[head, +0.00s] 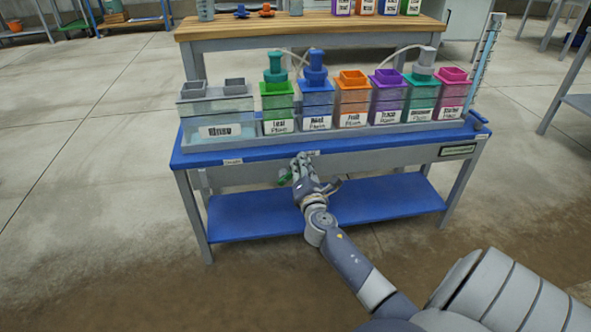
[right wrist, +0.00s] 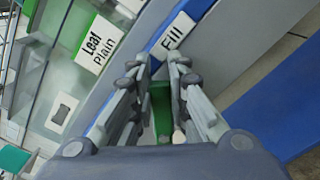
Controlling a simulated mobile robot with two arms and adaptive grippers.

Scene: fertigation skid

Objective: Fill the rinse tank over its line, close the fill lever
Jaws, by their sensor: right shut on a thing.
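The rinse tank (head: 203,107) is a clear grey box with a white label at the left end of the blue-topped skid. I cannot make out its water level or line. My right gripper (head: 299,166) is at the skid's front edge, below the row of tanks. In the right wrist view the gripper (right wrist: 162,85) is shut on a green lever (right wrist: 160,112), beside the white Fill label (right wrist: 172,33). A bit of the green lever also shows left of the fingers in the head view (head: 284,177). The fingers hide much of it. My left gripper is out of view.
Several coloured, labelled tanks stand right of the rinse tank, including a green one (head: 278,107) and a blue one (head: 317,105). A blue lower shelf (head: 385,200) lies below. A wooden bench (head: 280,25) stands behind. The floor in front is clear.

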